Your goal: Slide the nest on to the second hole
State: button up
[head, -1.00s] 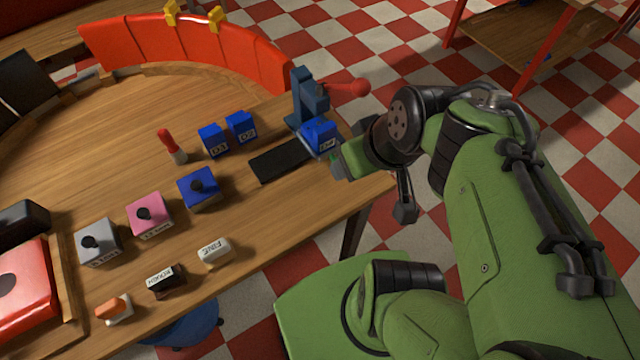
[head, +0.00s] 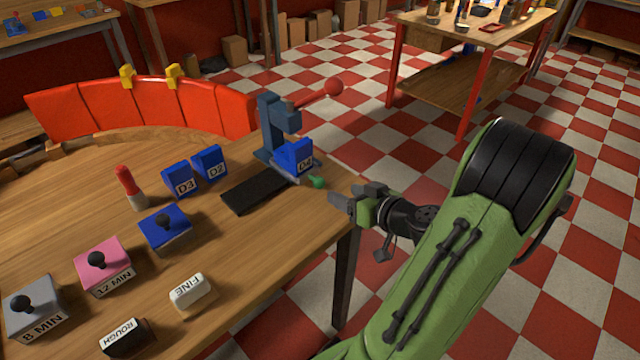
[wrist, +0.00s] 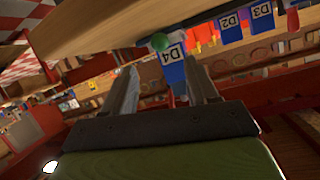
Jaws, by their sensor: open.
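A blue arbor press (head: 275,128) with a red-knobbed lever stands at the table's right corner. A blue block marked D4 (head: 297,156) sits at its base, on what looks like a sliding nest; the nest is mostly hidden and no holes can be made out. A green knob (head: 317,182) sticks out at the front beneath the block. My gripper (head: 350,196) is open and empty, just off the table edge, right of the green knob and apart from it. In the wrist view the green knob (wrist: 159,42) and D4 block (wrist: 172,66) show beyond the open fingers (wrist: 162,88).
A black strip (head: 256,190) lies left of the press. Blue blocks D3 (head: 181,180) and D2 (head: 209,162) stand behind it. A red-topped stick (head: 128,185), a blue box (head: 164,230), a pink box (head: 103,268) and a FINE block (head: 192,293) stand further left.

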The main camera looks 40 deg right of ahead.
aim_at(323, 184)
jog(key=p, duration=0.1)
jog(key=w+p, duration=0.1)
jog(key=p, duration=0.1)
jog(key=shift+w+r, duration=0.2)
jog(key=shift+r, duration=0.05)
jog(key=p+x, duration=0.1)
jog(key=x, duration=0.2)
jog(key=p+x, duration=0.1)
jog(key=x, duration=0.4)
jog(key=shift+w+f+p, duration=0.15)
jog(key=shift+f+p, duration=0.25)
jog(key=shift+f, duration=0.1)
jog(key=shift+c, duration=0.3)
grip_shut()
